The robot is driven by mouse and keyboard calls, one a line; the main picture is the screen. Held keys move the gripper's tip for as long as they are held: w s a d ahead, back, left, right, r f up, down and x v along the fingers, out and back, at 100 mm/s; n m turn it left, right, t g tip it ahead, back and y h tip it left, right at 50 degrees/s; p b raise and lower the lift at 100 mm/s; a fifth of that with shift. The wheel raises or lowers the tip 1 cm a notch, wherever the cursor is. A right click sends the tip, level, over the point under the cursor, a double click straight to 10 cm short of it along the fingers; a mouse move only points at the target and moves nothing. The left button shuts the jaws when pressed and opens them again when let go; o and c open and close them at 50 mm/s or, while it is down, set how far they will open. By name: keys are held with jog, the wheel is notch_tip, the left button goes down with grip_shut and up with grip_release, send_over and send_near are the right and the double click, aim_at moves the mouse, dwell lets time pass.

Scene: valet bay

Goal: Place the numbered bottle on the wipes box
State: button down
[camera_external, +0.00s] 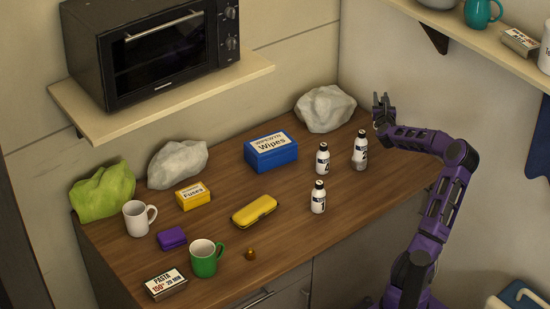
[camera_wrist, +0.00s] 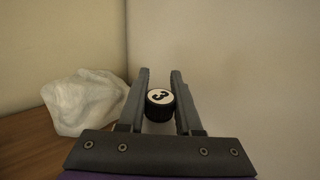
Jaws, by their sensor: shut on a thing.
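The blue wipes box (camera_external: 271,153) lies on the wooden counter near the back wall, its white label up; nothing rests on it. My gripper (camera_external: 381,99) is raised over the counter's far right end, right of the box. In the wrist view my gripper (camera_wrist: 160,74) is shut on a bottle (camera_wrist: 160,103), whose dark cap has a white top marked 3. Its body is mostly hidden, and it hardly shows in the external view. Three white bottles with dark caps (camera_external: 322,159), (camera_external: 360,150), (camera_external: 318,197) stand upright on the counter, right of the box.
A yellow case (camera_external: 254,210), a fuses box (camera_external: 193,195) and mugs (camera_external: 206,258) lie to the left. A shelf (camera_external: 480,35) overhangs at upper right.

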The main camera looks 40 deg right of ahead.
jog(key=w+a+r+n+t+y, duration=0.15)
jog(key=w+a+n+y, duration=0.35)
jog(key=a, duration=0.6)
jog(key=w+a+r+t+y+b, duration=0.1)
jog(key=w+a+r+y, duration=0.15)
jog(key=w+a, duration=0.65)
jog(key=w+a+r+n+t+y, duration=0.2)
jog(key=w+a+r+n+y, duration=0.15)
jog(key=a, duration=1.05)
notch_tip(320, 180, down, 10)
jog(key=a+b, duration=0.1)
jog(key=b, duration=0.1)
jog(key=shift+s+a+y, duration=0.15)
jog(key=shift+a+y, duration=0.1)
jog(key=shift+y, duration=0.05)
jog(key=shift+m, duration=0.25)
jog(key=shift+f, duration=0.1)
jog(key=c, duration=0.6)
grip_release()
jog(key=shift+s, duration=0.1)
